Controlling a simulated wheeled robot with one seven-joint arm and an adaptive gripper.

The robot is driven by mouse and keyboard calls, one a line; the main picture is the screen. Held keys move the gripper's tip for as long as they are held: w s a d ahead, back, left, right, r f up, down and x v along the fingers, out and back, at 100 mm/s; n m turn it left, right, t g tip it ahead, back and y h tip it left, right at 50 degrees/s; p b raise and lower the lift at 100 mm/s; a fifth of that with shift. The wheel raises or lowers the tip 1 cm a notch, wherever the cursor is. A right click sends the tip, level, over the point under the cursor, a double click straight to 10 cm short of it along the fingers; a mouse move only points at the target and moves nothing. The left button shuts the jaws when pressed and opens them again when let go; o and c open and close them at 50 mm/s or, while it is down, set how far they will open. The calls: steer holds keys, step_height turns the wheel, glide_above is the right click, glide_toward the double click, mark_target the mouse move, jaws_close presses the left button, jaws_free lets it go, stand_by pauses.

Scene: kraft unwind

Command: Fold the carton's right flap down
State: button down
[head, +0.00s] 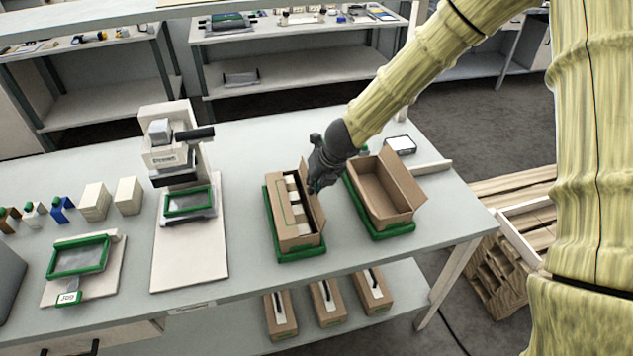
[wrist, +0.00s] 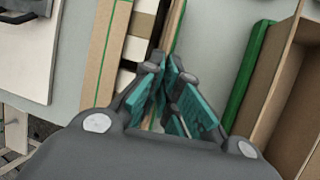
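The carton (head: 287,238) stands on a green-rimmed tray on the bench, with pale items and dark gaps showing inside. Its left flap (head: 283,207) lies folded inward over the left side. Its right flap (head: 313,205) stands up along the right side; in the wrist view it is a thin brown strip (wrist: 177,24). My gripper (head: 318,184) is at the far end of this flap. In the wrist view my gripper (wrist: 172,66) has its teal-padded fingertips close together, at the line of the flap. Whether the flap is between them is hidden.
An open, empty carton (head: 381,189) on another green-rimmed tray stands close to the right. A press (head: 170,150) stands to the left on a pale board. Several cartons lie on the shelf below. Bare bench lies between press and carton.

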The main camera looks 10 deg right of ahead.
steer(key=shift+s+a+f+n+t+h+b, duration=0.15)
steer(key=shift+a+f+n+h+b, duration=0.75)
steer(key=shift+h, duration=1.35)
steer(key=shift+w+a+r+n+t+h+b, duration=0.15)
steer(key=shift+a+h+b, duration=0.4)
steer(key=shift+a+h, duration=1.25)
steer(key=shift+s+a+f+n+t+h+b, duration=0.15)
steer(key=shift+a+f+n+h+b, duration=0.5)
steer(key=shift+h, duration=2)
steer(key=shift+r, duration=0.1)
steer(key=c, duration=1.7)
jaws_free()
